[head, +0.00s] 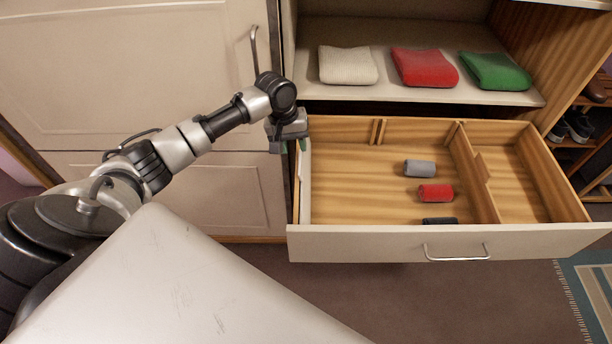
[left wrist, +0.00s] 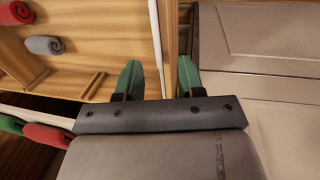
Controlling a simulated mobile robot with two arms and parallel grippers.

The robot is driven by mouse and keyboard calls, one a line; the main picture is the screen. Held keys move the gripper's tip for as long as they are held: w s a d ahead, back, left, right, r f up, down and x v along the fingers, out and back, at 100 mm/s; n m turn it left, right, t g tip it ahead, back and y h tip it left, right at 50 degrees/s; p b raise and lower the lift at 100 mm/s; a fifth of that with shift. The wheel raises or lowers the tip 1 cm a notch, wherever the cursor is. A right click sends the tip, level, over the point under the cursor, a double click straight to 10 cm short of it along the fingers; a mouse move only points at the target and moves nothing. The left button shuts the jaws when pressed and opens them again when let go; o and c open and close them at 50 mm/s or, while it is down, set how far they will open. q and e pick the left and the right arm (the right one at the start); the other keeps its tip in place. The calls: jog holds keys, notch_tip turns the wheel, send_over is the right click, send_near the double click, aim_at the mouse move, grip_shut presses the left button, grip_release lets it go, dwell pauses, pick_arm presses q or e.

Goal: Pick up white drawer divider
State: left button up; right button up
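The white drawer divider (head: 306,187) stands on edge along the left side of the open drawer (head: 365,242). In the left wrist view the divider (left wrist: 156,45) is a thin white strip seen edge-on. My left gripper (head: 293,146) is over the drawer's back left corner, pointing down. In the left wrist view its two green fingertips (left wrist: 159,75) are apart, with the strip running between them. A gap shows on each side, and I see no contact. How deep the fingers reach is hard to tell. My right gripper is not in view.
Rolled grey (head: 420,168) and red (head: 435,193) cloths and a dark one (head: 440,221) lie in the drawer, left of a wooden partition (head: 474,176). Folded white (head: 347,66), red (head: 424,68) and green (head: 495,71) cloths lie on the shelf above. A closed cabinet front adjoins on the left.

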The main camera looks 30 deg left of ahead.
aim_at(300, 158)
pick_arm(q)
jog(key=x, duration=0.4)
jog(key=shift+w+d+f+p, duration=0.2)
jog(key=shift+f+p, duration=0.05)
jog(key=shift+p, duration=0.1)
jog(key=shift+f, duration=0.25)
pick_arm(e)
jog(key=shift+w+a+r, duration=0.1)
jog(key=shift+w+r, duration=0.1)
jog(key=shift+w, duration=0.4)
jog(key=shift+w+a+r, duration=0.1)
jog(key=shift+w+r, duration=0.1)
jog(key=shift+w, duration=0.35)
pick_arm(q)
jog(key=shift+c, duration=0.3)
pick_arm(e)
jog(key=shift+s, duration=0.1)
pick_arm(q)
grip_shut()
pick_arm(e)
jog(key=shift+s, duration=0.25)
